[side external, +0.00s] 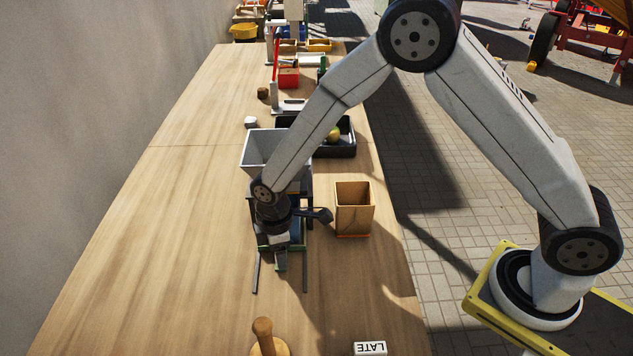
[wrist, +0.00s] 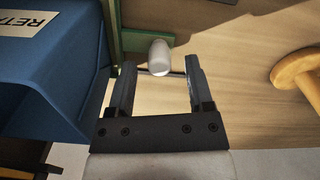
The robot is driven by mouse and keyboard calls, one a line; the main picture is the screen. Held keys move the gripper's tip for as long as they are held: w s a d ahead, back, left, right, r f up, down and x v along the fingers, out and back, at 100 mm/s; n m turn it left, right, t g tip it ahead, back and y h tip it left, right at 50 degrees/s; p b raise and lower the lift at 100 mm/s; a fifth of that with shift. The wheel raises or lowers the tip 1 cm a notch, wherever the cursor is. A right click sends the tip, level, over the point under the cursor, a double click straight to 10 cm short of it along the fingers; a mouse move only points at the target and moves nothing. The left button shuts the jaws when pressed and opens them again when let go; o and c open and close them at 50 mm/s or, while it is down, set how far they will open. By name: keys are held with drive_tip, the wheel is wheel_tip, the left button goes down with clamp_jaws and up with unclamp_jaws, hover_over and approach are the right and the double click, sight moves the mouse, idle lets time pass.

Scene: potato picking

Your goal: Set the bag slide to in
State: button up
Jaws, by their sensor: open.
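A white rounded knob (wrist: 159,56) sticks out from a green frame (wrist: 150,40) in the wrist view; I take it for the bag slide's handle. My gripper (wrist: 159,72) is open, with one finger on each side of the knob's near end. I cannot tell whether either finger touches it. A blue box (wrist: 60,70) with a partly visible label "RETA" is left of the fingers. In the side external view my gripper (side external: 281,248) is low at the near side of the grey hopper (side external: 262,147) stand, hiding much of the slide. Two dark rails (side external: 256,272) extend toward the camera.
A wooden box (side external: 354,210) stands right of the hopper stand. A black tray (side external: 340,150) with a potato is behind. A wooden-handled tool (side external: 263,338) and a "LATE" block (side external: 370,348) are at the front. The left of the table (side external: 150,230) is clear.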

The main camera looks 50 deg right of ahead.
drive_tip(key=shift+r, duration=3.05)
drive_tip(key=shift+c, duration=0.2)
drive_tip(key=shift+s+a, duration=0.1)
drive_tip(key=shift+s, duration=0.05)
drive_tip(key=c, duration=0.7)
drive_tip(key=shift+s+a+f+n, duration=0.15)
drive_tip(key=shift+a+n, duration=0.05)
drive_tip(key=shift+n, duration=0.1)
clamp_jaws()
drive_tip(key=s+a+n+t+h, duration=0.4)
drive_tip(key=a+n+h, duration=0.3)
drive_tip(key=n, duration=0.4)
drive_tip(key=shift+s+a+t+h, duration=0.3)
drive_tip(key=shift+s+a+h, duration=0.1)
drive_tip(key=shift+a, duration=0.4)
